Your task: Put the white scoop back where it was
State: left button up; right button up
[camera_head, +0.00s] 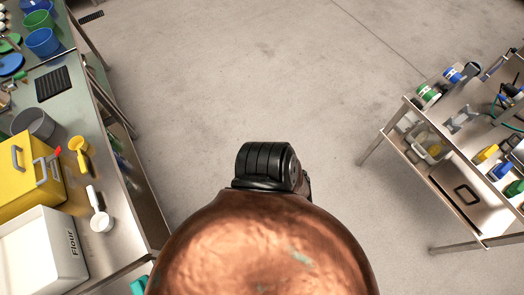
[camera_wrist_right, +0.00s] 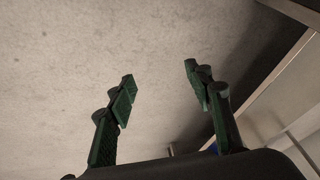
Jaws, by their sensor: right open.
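The white scoop (camera_head: 101,219) lies on the steel table at the left in the head view, near the table's right edge. Its handle points toward the back, and it is in front of the yellow scoop (camera_head: 80,152). It lies beside the white flour box (camera_head: 42,245). My right gripper (camera_wrist_right: 158,82) is open and empty in the right wrist view, with floor behind its green-padded fingers. The white scoop does not show in that view. My left gripper is not in view.
The left steel table (camera_head: 112,181) also holds a yellow box (camera_head: 20,185), a grey bowl (camera_head: 34,123) and blue buckets (camera_head: 42,42). A cart with tools (camera_head: 465,205) stands at the right. The floor (camera_head: 250,75) between them is clear.

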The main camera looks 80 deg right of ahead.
jog(key=s+a+f+n+g, duration=0.1)
jog(key=s+a+f+n, duration=0.2)
jog(key=s, duration=0.5)
jog(key=s+a+f+n+g, duration=0.2)
jog(key=s+a+f+n, duration=0.1)
jog(key=s, duration=0.6)
jog(key=shift+a+f+n+g, duration=0.2)
jog(key=shift+a+n+g, duration=0.1)
jog(key=shift+a, duration=0.35)
